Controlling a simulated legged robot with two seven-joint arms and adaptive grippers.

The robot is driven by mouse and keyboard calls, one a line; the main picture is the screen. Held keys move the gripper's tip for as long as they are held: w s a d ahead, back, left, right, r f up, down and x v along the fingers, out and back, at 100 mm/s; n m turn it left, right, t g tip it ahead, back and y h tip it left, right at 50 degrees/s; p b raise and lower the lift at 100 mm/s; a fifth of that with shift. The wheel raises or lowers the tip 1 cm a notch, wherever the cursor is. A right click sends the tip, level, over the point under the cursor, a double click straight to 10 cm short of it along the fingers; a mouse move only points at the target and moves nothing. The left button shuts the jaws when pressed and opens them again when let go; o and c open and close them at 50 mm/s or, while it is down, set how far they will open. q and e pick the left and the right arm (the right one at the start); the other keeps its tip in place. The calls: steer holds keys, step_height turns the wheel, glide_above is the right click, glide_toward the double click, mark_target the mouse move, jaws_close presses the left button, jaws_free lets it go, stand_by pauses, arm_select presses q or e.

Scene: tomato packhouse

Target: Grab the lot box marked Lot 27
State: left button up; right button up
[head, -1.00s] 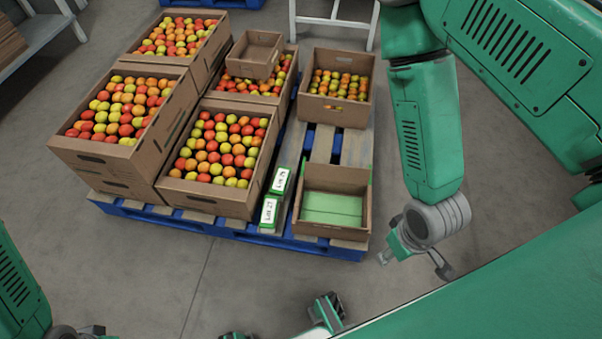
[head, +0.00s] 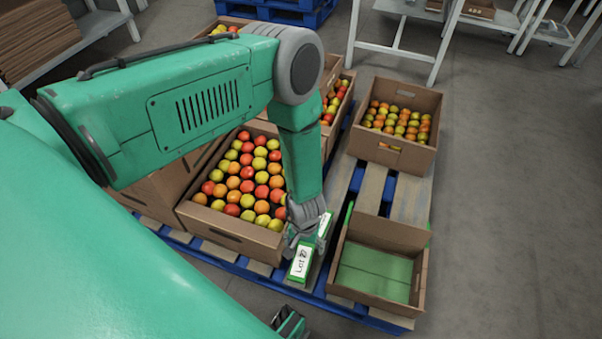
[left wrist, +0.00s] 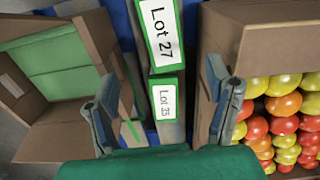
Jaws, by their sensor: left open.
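The Lot 27 box is a slim green-edged box with a white label, at the top of the left wrist view (left wrist: 160,35). In the head view it is the nearer label box (head: 301,263), its label partly unreadable. The Lot 35 box (left wrist: 166,105) lies in line with it, away from me; it shows partly behind my fingers in the head view (head: 324,226). My left gripper (left wrist: 162,75) is open, one finger on each side of the row of boxes. It reaches down over them in the head view (head: 304,232). I cannot tell whether it touches either box.
A tomato crate (head: 228,238) stands close left of the label boxes. An open carton with a green bottom (head: 384,290) stands close right. Another tomato carton (head: 398,155) is behind. All stand on a blue pallet (head: 345,307). The floor at right is clear.

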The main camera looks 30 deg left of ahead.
mark_target(301, 260)
arm_select(q)
steer(key=f+b, duration=0.1)
steer(key=f, duration=0.1)
steer(key=f+b, duration=0.1)
steer(key=f, duration=0.3)
steer(key=shift+s+d+f+b, duration=0.1)
steer(key=shift+d+f+b, duration=0.2)
steer(key=shift+d+b, duration=0.1)
steer(key=f+b, duration=0.1)
steer(key=f, duration=0.2)
steer(key=a+f+b, duration=0.1)
steer(key=f, duration=0.1)
steer(key=shift+s+a+f+b, duration=0.1)
steer(key=shift+s+f+b, duration=0.2)
steer(key=shift+s+f, duration=0.05)
steer(key=shift+w+f, duration=0.1)
steer(key=shift+f, duration=0.05)
steer(key=shift+d, duration=0.2)
steer(key=shift+a, duration=0.15)
steer(key=c, duration=1.4)
